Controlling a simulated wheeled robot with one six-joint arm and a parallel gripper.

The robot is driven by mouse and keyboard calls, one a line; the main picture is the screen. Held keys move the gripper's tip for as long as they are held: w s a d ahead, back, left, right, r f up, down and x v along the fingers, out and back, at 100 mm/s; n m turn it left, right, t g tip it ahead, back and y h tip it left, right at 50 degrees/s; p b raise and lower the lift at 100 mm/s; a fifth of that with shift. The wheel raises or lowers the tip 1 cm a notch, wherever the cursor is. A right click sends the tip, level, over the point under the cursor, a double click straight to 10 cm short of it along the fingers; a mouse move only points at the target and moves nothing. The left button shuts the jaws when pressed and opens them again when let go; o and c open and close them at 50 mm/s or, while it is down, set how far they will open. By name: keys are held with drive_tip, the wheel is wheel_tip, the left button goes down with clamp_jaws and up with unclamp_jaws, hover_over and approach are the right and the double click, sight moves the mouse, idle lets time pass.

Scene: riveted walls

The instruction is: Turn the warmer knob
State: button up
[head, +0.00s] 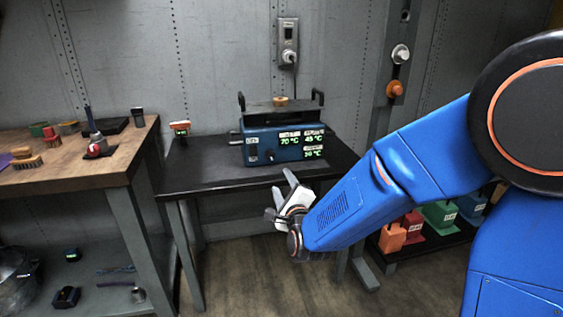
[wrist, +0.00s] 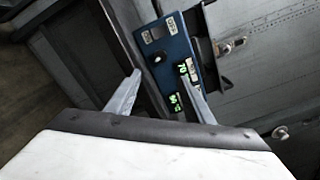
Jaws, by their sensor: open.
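The warmer (head: 284,145) is a blue box with green lit readouts on its front. It stands on the black table (head: 215,170) against the wall. Its dark knob (head: 269,154) is low on the front panel, left of the readouts. In the wrist view the warmer's blue panel (wrist: 172,45) appears turned on its side, with the knob (wrist: 157,58) ahead of the fingers. My gripper (head: 282,200) is open and empty, in front of the table's front edge and apart from the knob. Its two fingers (wrist: 160,95) show spread apart in the wrist view.
A wooden workbench (head: 85,175) with tools and blocks stands at the left. An orange-topped device (head: 180,128) sits at the black table's back left. A wall outlet box (head: 288,42) hangs above the warmer. Coloured bins (head: 438,217) stand low at the right.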

sight(270, 156)
drive_tip(key=x, duration=1.7)
drive_tip(key=shift+w+f, duration=0.1)
drive_tip(key=shift+w, duration=0.15)
drive_tip(key=shift+c, duration=0.6)
drive_tip(key=c, duration=0.9)
